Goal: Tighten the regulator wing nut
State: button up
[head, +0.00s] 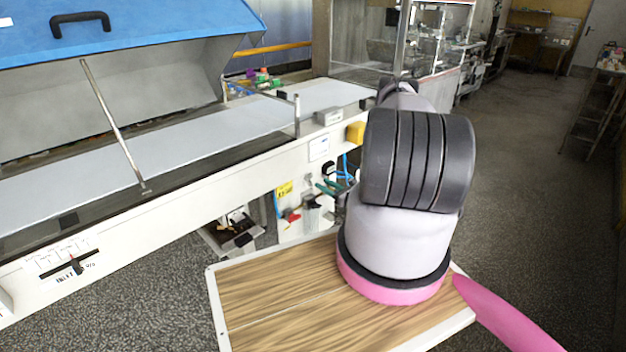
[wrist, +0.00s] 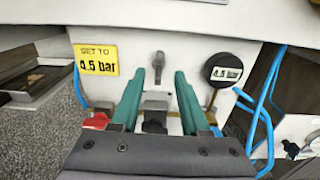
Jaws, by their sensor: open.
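The head view shows my gripper (head: 328,187) small, beyond my arm, at the white machine's side panel. In the wrist view my gripper (wrist: 158,80) has two teal fingers, spread apart with nothing held between them. A small grey upright piece (wrist: 158,63) on the panel shows between and just beyond the fingertips; it may be the wing nut, but I cannot tell for sure. A grey block (wrist: 155,99) with a dark part below sits between the fingers. A yellow label (wrist: 97,60) says SET TO 4.5 bar.
A red handle (wrist: 97,121) lies left of the fingers. Blue hoses (wrist: 266,105) hang at right, with another at left. In the head view the white conveyor (head: 200,137) runs above the panel, and a wood-topped surface (head: 275,290) is in front. Open floor lies at right.

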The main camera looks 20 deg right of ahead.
aim_at(312, 178)
jog(key=x, duration=0.6)
jog(key=shift+w, duration=0.15)
grip_shut()
